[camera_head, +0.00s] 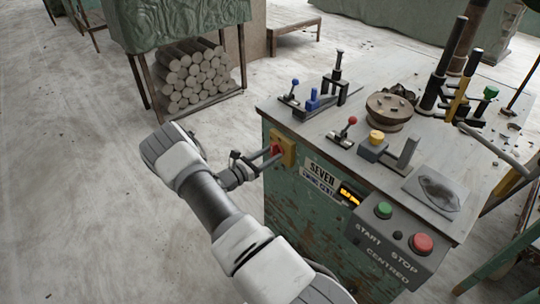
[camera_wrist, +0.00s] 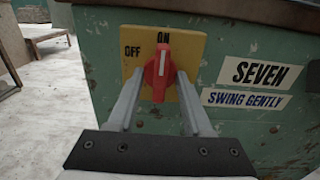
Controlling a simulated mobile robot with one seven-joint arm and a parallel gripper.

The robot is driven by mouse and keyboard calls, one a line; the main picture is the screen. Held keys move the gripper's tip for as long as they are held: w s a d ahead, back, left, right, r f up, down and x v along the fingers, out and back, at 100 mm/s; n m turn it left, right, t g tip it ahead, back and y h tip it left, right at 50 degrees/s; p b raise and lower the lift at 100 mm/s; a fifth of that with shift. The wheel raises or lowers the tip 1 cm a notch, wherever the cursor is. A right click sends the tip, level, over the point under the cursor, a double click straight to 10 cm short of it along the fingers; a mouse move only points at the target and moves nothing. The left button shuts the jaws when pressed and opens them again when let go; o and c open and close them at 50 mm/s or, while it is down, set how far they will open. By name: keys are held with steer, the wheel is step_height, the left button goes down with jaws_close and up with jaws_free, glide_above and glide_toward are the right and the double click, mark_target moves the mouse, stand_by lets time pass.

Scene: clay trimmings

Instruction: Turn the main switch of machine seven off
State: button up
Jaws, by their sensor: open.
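The main switch (camera_wrist: 159,73) is a red rotary knob on a yellow plate (camera_wrist: 189,45) on the green side of the machine. The plate reads OFF at left and ON at top, and the knob's white mark points up toward ON. In the head view the red knob (camera_head: 276,150) shows at the machine's left side. A SEVEN label (camera_head: 321,170) is beside it. My gripper (camera_wrist: 158,112) is open, one finger on each side of the knob; I cannot tell whether they touch it. My gripper also shows in the head view (camera_head: 262,163).
The machine top (camera_head: 320,125) holds levers, a round chuck and colored knobs. A control box (camera_head: 398,240) with a green START button (camera_head: 383,210) and red STOP button (camera_head: 421,243) juts from the machine's front. A rack of rolls (camera_head: 195,75) stands behind. The floor at left is clear.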

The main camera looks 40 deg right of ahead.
steer(key=shift+c, duration=0.3)
jaws_close()
steer(key=shift+n, duration=0.3)
steer(key=n, duration=0.8)
steer(key=shift+w, duration=0.1)
steer(key=n, duration=0.9)
steer(key=shift+f, duration=0.15)
steer(key=shift+p, duration=0.3)
